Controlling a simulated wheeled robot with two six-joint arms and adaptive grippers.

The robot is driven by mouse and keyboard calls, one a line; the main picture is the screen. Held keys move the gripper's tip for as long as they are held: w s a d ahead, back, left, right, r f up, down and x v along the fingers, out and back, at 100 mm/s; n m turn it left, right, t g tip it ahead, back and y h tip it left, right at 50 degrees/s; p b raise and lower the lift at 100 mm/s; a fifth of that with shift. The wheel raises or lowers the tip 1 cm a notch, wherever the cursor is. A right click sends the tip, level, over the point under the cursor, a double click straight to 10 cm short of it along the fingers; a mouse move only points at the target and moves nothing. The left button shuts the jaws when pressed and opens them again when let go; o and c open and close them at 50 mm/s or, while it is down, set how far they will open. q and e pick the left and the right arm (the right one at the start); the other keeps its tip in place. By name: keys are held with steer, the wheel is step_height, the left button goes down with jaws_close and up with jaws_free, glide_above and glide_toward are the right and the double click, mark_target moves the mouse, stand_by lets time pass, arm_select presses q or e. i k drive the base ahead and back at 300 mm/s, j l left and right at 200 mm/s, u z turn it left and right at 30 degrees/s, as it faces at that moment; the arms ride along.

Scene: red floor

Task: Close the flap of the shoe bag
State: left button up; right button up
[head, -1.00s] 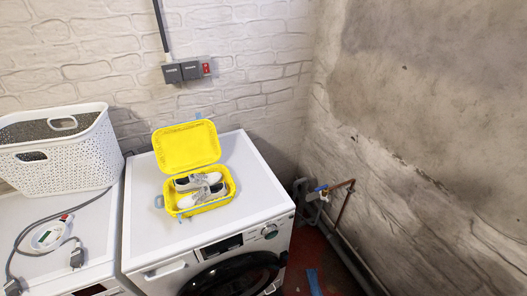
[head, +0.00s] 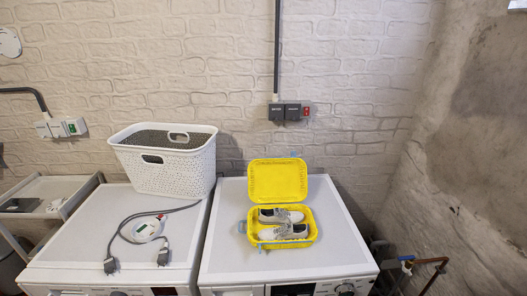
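The shoe bag is a yellow case (head: 313,230) on top of the right-hand white washing machine (head: 225,240). Its yellow flap (head: 277,181) stands open, raised at the back toward the wall. A pair of grey and white shoes (head: 285,232) lies inside the case. A small grey-blue latch or handle shows at the case's left side. Neither of my grippers is in the head view.
A white perforated basket (head: 185,172) stands on the left machine, beside the case's machine. The machine top around the case is clear.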

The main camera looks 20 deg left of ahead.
mark_target(271, 180)
steer(key=k+j+z, duration=0.1)
steer(key=j+z, duration=0.35)
steer(key=k+j+z, duration=0.15)
steer(key=j+z, duration=0.3)
steer(key=l, duration=0.1)
